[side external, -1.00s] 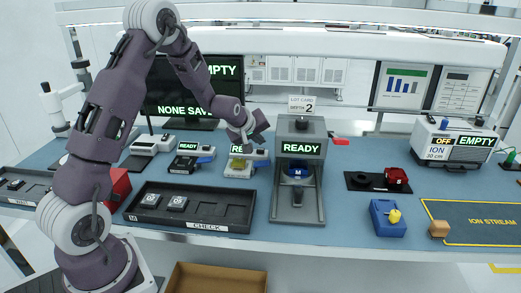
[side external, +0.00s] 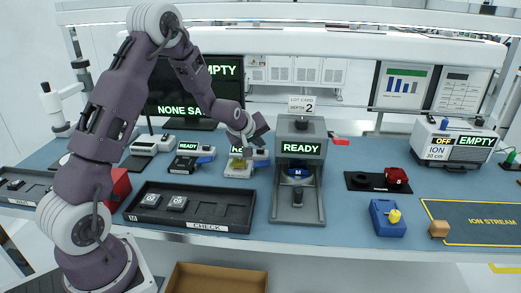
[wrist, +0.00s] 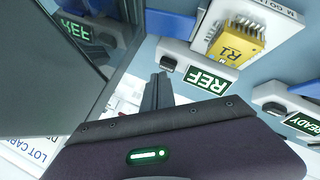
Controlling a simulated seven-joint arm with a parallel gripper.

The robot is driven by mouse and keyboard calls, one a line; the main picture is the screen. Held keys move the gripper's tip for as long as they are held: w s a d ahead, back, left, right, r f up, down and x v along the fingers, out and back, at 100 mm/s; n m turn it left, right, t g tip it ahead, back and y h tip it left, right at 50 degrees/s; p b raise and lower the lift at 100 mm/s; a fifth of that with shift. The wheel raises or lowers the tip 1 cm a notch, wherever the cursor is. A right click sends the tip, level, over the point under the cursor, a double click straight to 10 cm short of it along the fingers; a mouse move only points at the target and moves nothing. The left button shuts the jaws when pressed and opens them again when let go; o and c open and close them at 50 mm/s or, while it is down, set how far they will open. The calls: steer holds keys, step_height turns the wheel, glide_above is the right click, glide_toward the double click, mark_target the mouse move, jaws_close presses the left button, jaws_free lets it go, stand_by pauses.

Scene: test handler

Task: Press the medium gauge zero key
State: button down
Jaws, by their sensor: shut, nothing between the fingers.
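My gripper (side external: 261,133) is shut and empty, in the air above the third gauge from the left in the side view. In the wrist view its dark fingertips (wrist: 158,88) are together, left of that gauge's REF display (wrist: 207,80). A yellow block marked R1 (wrist: 237,38) sits on this gauge's white body. In the side view the gauge's display (side external: 239,152) is partly hidden by my gripper. A second gauge with a READY display (side external: 188,146) stands to its left. Which gauge is the medium one, and its zero key, I cannot make out.
A tall grey press with a READY display (side external: 301,148) stands close right of my gripper. A black CHECK tray (side external: 215,218) with two small parts lies in front. A blue box (side external: 388,220) and red part (side external: 396,175) are farther right.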

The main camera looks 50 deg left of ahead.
mark_target(259, 151)
steer(key=shift+f, duration=0.5)
steer(key=shift+r, duration=0.1)
stand_by(1.0)
steer(key=shift+r, duration=0.85)
steer(key=shift+r, duration=2.55)
